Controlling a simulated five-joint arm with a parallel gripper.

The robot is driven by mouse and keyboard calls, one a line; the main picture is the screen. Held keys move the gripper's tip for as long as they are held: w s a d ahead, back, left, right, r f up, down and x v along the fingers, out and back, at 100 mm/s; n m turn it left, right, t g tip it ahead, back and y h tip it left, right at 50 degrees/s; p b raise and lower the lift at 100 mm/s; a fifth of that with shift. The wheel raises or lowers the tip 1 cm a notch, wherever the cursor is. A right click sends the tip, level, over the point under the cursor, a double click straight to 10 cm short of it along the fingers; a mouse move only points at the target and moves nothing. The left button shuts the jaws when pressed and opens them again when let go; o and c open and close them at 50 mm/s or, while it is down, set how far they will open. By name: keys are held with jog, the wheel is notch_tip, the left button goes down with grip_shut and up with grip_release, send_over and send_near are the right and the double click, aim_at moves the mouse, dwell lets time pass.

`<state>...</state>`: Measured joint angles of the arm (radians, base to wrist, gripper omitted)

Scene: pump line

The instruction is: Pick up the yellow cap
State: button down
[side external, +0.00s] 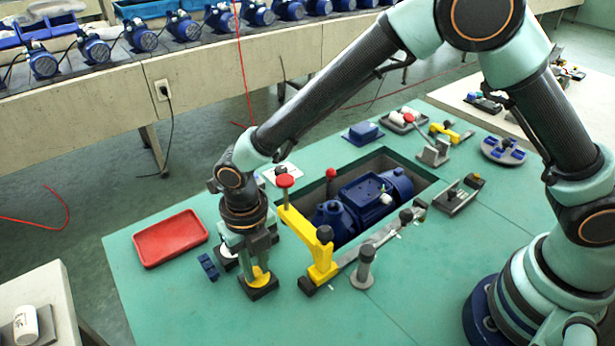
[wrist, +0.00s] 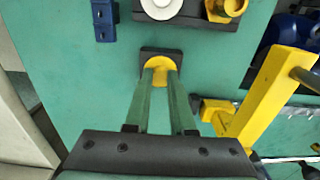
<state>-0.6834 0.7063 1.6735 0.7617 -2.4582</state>
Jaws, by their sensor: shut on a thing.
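The yellow cap (side external: 261,275) is at the front left of the green table, at a dark square block (side external: 259,290). In the wrist view the yellow cap (wrist: 159,66) shows as a round yellow top over the dark block (wrist: 147,53). My gripper (side external: 252,268) points down onto it, and in the wrist view my gripper (wrist: 160,74) has its two green fingers closed on the cap. The fingers hide part of the cap. I cannot tell whether the cap is touching the block or slightly raised.
A yellow clamp frame (side external: 319,252) stands close right of my gripper. A blue pump (side external: 370,197) sits in the recess behind it. A red tray (side external: 171,238) and a small blue block (side external: 208,267) lie to the left. Several fixtures crowd the far right.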

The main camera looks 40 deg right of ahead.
aim_at(256, 272)
jog(key=shift+r, duration=0.6)
dwell(0.3)
jog(key=shift+r, duration=2.15)
